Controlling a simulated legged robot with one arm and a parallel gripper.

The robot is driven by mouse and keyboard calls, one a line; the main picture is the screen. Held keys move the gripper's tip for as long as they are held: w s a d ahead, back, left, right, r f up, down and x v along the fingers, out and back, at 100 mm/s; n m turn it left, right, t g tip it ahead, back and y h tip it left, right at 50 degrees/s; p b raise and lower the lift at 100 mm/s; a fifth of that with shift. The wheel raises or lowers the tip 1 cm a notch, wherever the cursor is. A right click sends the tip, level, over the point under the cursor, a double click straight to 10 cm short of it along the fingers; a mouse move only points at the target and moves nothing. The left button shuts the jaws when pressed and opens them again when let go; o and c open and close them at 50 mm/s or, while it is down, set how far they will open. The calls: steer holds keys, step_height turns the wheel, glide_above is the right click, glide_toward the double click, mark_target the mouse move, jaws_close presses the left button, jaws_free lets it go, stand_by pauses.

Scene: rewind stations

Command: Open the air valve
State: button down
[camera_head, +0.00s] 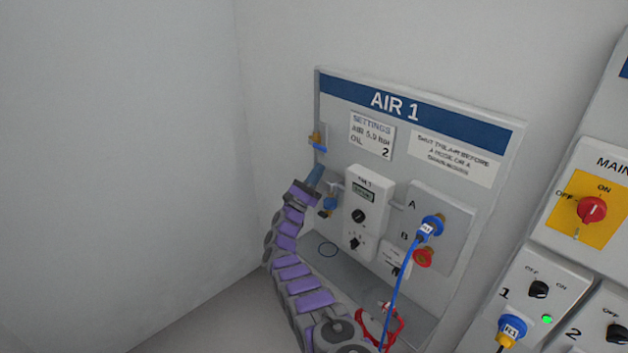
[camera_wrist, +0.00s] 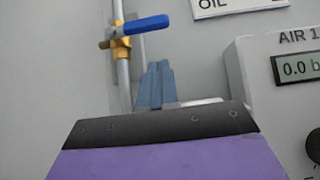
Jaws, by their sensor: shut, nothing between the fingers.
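The air valve (camera_head: 315,139) sits on a vertical pipe at the left edge of the AIR 1 panel (camera_head: 462,212). In the wrist view its brass body (camera_wrist: 119,43) is at the top, with a blue lever (camera_wrist: 147,25) pointing right, crosswise to the pipe. My gripper (camera_head: 316,174) is shut and empty, just below the valve. In the wrist view the shut blue-grey fingers of my gripper (camera_wrist: 157,78) point up, below and a little right of the valve body, apart from the lever in the picture. The exact depth between them is hard to tell.
Right of my gripper, a white regulator box (camera_head: 367,211) juts from the panel; its display (camera_wrist: 299,68) begins "0.0". A blue hose (camera_head: 397,290) hangs from port A. Switch boxes (camera_head: 540,291) stand farther right. The wall on the left is bare.

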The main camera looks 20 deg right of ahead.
mark_target(317, 146)
steer(key=shift+s+r+b, duration=0.1)
steer(key=shift+r+b, duration=0.25)
steer(key=shift+r, duration=1.55)
steer(key=shift+d, duration=0.1)
steer(key=shift+d+r, duration=0.1)
